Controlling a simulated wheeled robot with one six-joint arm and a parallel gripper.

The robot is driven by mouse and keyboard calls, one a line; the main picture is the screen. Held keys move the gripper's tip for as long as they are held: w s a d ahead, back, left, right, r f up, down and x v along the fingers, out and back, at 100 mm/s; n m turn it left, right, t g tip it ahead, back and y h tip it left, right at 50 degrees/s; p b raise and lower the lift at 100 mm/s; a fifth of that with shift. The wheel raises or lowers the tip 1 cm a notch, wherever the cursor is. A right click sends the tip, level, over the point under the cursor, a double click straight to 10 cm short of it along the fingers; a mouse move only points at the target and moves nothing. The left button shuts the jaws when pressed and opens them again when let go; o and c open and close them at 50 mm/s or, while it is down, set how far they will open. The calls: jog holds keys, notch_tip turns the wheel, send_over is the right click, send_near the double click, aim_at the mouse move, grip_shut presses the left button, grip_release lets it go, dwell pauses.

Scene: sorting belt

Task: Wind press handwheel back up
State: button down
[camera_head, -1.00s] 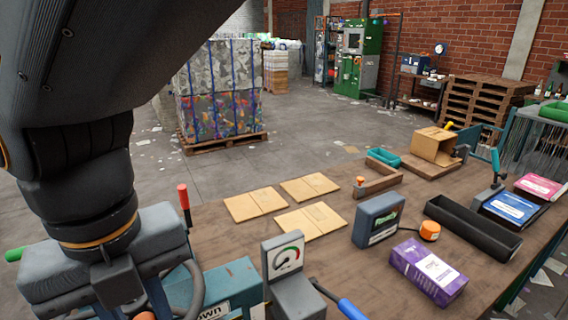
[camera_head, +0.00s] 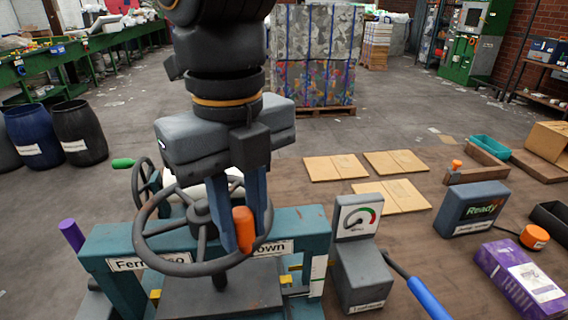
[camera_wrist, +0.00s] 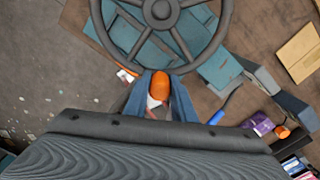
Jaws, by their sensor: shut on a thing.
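The press handwheel (camera_head: 150,229) is a dark spoked wheel lying flat above the teal press frame (camera_head: 318,230). An orange knob (camera_head: 243,228) stands on its rim, at the near right side in the head view. My gripper (camera_head: 246,238) points down with its blue fingers shut on the orange knob. In the wrist view my gripper (camera_wrist: 155,95) closes around the orange knob (camera_wrist: 172,95), with the handwheel (camera_wrist: 163,12) above it. Labels on the frame are partly hidden by the wheel and my fingers. A dark plate (camera_head: 220,296) lies under the wheel.
A gauge box (camera_head: 357,255) and a blue-handled lever (camera_head: 425,300) stand right of the press. A smaller side wheel with a green handle (camera_head: 123,163) is behind left. Cardboard pieces (camera_head: 336,168), a Ready box (camera_head: 471,209) and a purple box (camera_head: 515,280) lie on the bench.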

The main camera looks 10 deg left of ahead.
jog(key=shift+w+d, duration=0.1)
jog(key=c, duration=1.5)
grip_release()
jog(key=shift+r, duration=0.25)
notch_tip(320, 180, up, 7)
jog(key=shift+r+b, duration=0.2)
jog(key=shift+b, duration=0.3)
